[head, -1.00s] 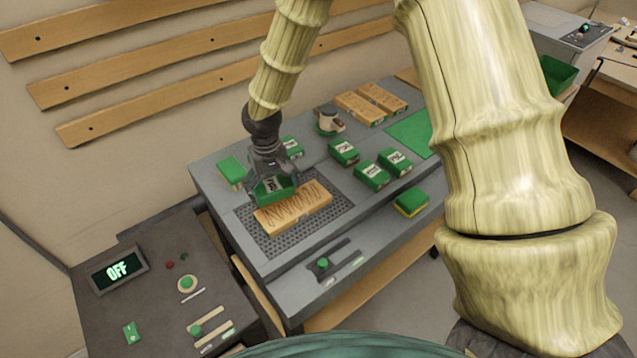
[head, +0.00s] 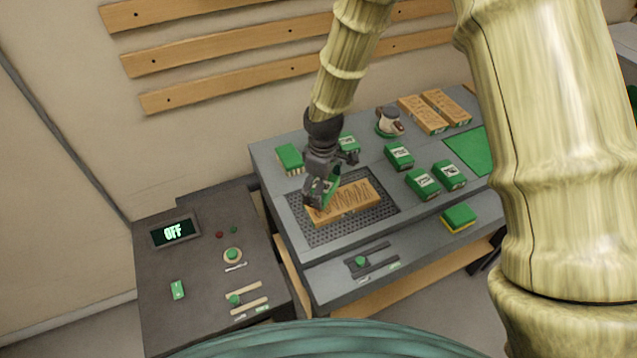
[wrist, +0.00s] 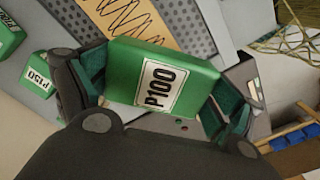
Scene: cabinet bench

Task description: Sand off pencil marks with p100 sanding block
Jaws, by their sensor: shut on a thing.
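My gripper (head: 320,194) is shut on the green P100 sanding block (wrist: 195,75), whose white label faces the wrist camera. In the head view the block (head: 331,187) is partly hidden by my fingers and is over the left end of the wooden board (head: 358,199). I cannot tell whether it touches the wood. The board lies on the dark perforated plate (head: 388,212). Dark zigzag pencil marks show along its top, and also in the wrist view on the board (wrist: 125,22).
Several green blocks stand on the bench, including one at back left (head: 290,157) and one on the right (head: 422,183). A green and yellow block (head: 459,217) sits near the front edge. Two more marked boards (head: 423,114) lie at the back. The control panel display (head: 175,231) reads OFF.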

